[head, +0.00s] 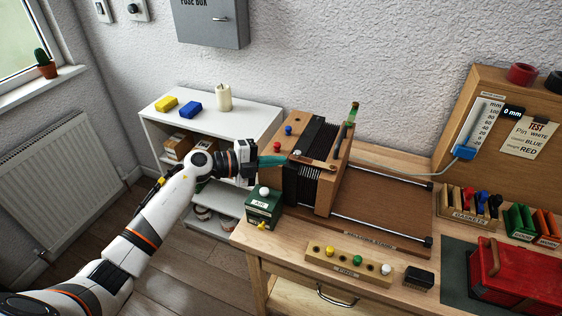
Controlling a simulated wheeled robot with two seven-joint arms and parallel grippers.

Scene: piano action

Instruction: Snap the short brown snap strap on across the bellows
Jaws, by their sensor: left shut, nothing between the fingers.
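The black pleated bellows (309,189) stand between wooden end boards at the left end of the wooden rig on the bench. A short brown strap (315,161) lies across the top of the bellows, with a pale spot at its left end. I cannot tell whether its ends are snapped. My left gripper (284,160) comes in from the left, its teal fingers shut and empty. Its tips are close to the strap's left end; whether they touch it is unclear. My right gripper is out of view.
A green air box (263,208) with a white knob stands below my left gripper. A wooden peg block (348,263) lies at the bench front, near a black block (418,279). A red toolbox (515,280) is at right. Two rails cross the clear board right of the bellows.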

